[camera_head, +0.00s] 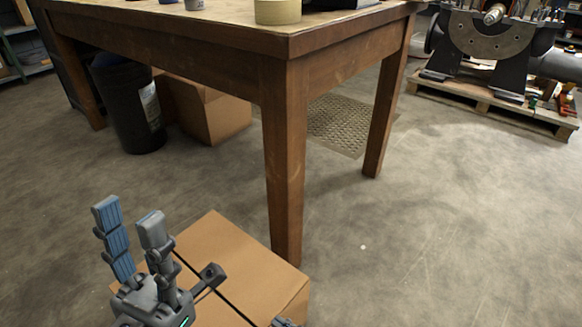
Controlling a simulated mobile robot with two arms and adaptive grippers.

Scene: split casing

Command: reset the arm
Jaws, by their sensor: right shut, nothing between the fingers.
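My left gripper (130,215) is at the lower left, pointing up. Its two fingers, one showing a ribbed blue pad, stand apart with nothing between them. It is in front of a closed cardboard box (245,262) and hides part of it; I cannot tell whether they touch. A small grey piece of my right gripper (286,322) shows at the bottom edge, in front of the box; the rest is out of frame.
A wooden table (285,150) stands ahead, with a tape roll (278,11) at its near edge. Under it are a black bin (128,105) and another cardboard box (205,108). A machine (490,45) sits on a pallet (490,103) at right. The right floor is clear.

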